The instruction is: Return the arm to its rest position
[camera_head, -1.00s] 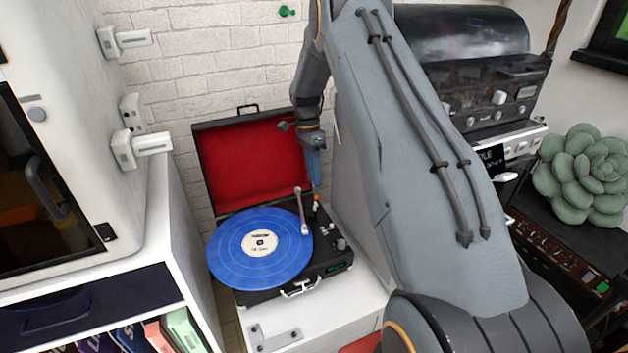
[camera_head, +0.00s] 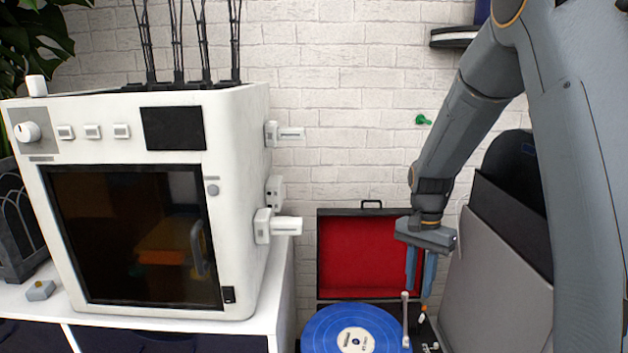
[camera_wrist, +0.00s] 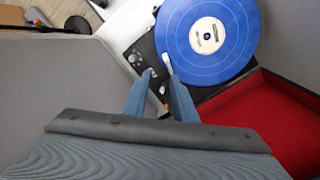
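My gripper (camera_head: 418,290) hangs with its fingers pointing down at the right side of the record player, in front of its red lid. Its two blue-grey fingers are apart, with nothing between them. In the wrist view the gripper (camera_wrist: 159,80) also shows a gap between the fingers. Beyond them are the tonearm (camera_wrist: 167,62) and the blue record (camera_wrist: 225,58). The record also shows at the bottom of the head view (camera_head: 325,332). My arm reaches in from the right. Whether the fingers touch the player, I cannot tell.
A white box-shaped machine (camera_head: 245,130) with a dark door stands on a white cabinet (camera_head: 200,338) at the left. The record player's open red lid (camera_head: 350,250) leans near the brick wall (camera_head: 340,120). A grey panel (camera_head: 495,260) stands right of my gripper.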

